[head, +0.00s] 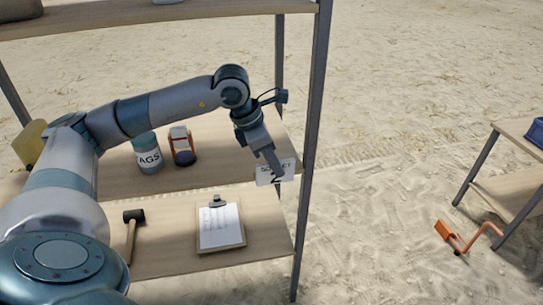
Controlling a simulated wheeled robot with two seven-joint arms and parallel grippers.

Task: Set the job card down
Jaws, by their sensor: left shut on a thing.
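The job card is a small white card (288,168) with dark print and a large "2". My left gripper (274,168) is shut on it and holds it upright near the right end of the shelf unit, by the edge of the middle shelf (220,165). The gripper's fingers cover part of the card's print. I cannot tell whether the card touches the shelf. My right gripper is not in view.
The middle shelf holds a jar (148,153) marked "AGS" and an orange-and-grey device (182,146). The lower shelf holds a mallet (132,232) and a clipboard (220,227). A metal post (312,130) stands right of the card. A blue crate (536,135) sits on a table at right.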

